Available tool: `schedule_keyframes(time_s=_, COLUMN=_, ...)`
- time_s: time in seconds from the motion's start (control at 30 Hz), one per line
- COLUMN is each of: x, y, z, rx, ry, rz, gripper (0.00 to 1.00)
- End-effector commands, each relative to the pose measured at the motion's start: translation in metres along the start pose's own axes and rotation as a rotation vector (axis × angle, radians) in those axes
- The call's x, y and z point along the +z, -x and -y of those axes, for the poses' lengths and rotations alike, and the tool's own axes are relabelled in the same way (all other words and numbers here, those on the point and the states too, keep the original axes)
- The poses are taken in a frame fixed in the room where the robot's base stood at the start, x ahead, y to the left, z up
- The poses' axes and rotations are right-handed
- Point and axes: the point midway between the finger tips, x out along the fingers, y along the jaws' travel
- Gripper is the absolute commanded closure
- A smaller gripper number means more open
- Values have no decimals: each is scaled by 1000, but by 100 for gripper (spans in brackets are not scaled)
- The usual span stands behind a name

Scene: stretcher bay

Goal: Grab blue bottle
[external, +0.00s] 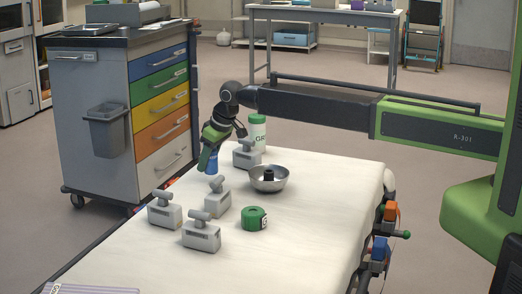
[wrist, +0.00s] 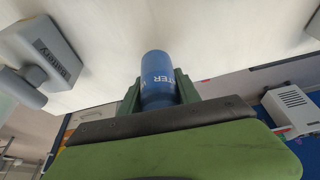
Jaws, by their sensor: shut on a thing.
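The blue bottle (wrist: 158,75) with white lettering sits between the green fingers of my gripper (wrist: 157,92) in the wrist view. In the external view, my gripper (external: 209,160) points down over the far left edge of the white stretcher top, and a small part of the blue bottle (external: 212,164) shows at its tip. My gripper is shut on the bottle. The bottle's lower part is hidden by the fingers in the wrist view. I cannot tell whether it touches the stretcher top.
Several grey batteries (external: 201,234) stand on the stretcher (external: 310,200), one (external: 245,153) just right of my gripper. A metal bowl (external: 269,179) with a dark item, a green round tin (external: 254,218) and a green-white bottle (external: 257,132) are nearby. A drawer cart (external: 95,120) stands left.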

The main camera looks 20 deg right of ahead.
Motion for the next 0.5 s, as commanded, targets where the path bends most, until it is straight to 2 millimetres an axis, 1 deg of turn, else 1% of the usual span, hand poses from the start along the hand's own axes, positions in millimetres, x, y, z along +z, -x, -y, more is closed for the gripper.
schedule_keyframes(time_s=0.03, x=-7, y=18, z=0, rx=0, ry=0, rz=0, gripper=100)
schedule_keyframes(time_s=0.27, x=12, y=57, z=-42, rx=1, ry=-3, rz=0, gripper=100)
schedule_keyframes(time_s=0.3, x=15, y=65, z=-51, rx=1, ry=-3, rz=0, gripper=100)
schedule_keyframes(time_s=0.4, x=22, y=81, z=-68, rx=1, ry=-3, rz=0, gripper=100)
schedule_keyframes(time_s=0.5, x=27, y=92, z=-82, rx=1, ry=-2, rz=0, gripper=100)
